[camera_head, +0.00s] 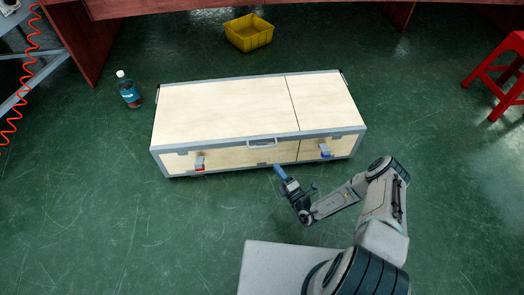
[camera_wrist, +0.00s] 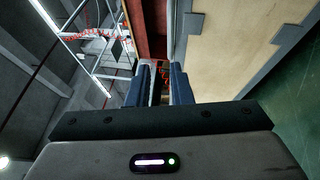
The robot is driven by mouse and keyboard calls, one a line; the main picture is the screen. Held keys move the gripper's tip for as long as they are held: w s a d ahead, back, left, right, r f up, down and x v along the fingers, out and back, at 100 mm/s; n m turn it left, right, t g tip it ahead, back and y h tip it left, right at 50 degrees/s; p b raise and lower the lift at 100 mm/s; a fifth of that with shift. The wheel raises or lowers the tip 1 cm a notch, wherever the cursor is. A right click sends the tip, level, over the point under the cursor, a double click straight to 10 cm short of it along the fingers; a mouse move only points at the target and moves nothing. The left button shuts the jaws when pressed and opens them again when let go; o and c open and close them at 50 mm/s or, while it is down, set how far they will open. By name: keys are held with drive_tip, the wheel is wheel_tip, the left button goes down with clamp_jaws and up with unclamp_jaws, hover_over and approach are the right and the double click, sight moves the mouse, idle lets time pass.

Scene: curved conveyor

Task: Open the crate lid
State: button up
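The crate (camera_head: 225,105) is a long wooden box with grey metal edging. Its lid lies flat and shut, with a dark seam towards the right. A pale handle (camera_head: 262,143) sits at the middle of the front edge. My gripper (camera_head: 279,171) is just in front of the crate, below the handle. In the wrist view its fingers (camera_wrist: 160,70) are apart and empty, with the crate's panel (camera_wrist: 225,45) to their right.
A bottle (camera_head: 129,90) stands on the floor left of the crate. A yellow bin (camera_head: 248,33) lies behind it. A red stool (camera_head: 503,75) is at the far right, and a reddish table structure (camera_head: 140,8) is at the back. The green floor around the crate is mostly clear.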

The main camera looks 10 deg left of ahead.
drive_tip(key=shift+m+t+h, duration=0.3)
drive_tip(key=shift+m+h, duration=0.2)
drive_tip(key=shift+m, duration=0.1)
drive_tip(key=b+x, duration=0.1)
drive_tip(key=x, duration=0.3)
drive_tip(key=f+b+x, duration=0.1)
drive_tip(key=x, duration=0.3)
drive_tip(key=b+x, duration=0.1)
drive_tip(key=x, duration=0.4)
drive_tip(key=shift+w+a+f+b, duration=0.1)
drive_tip(key=shift+w+f+b, duration=0.05)
drive_tip(key=shift+f+b, duration=0.2)
clamp_jaws()
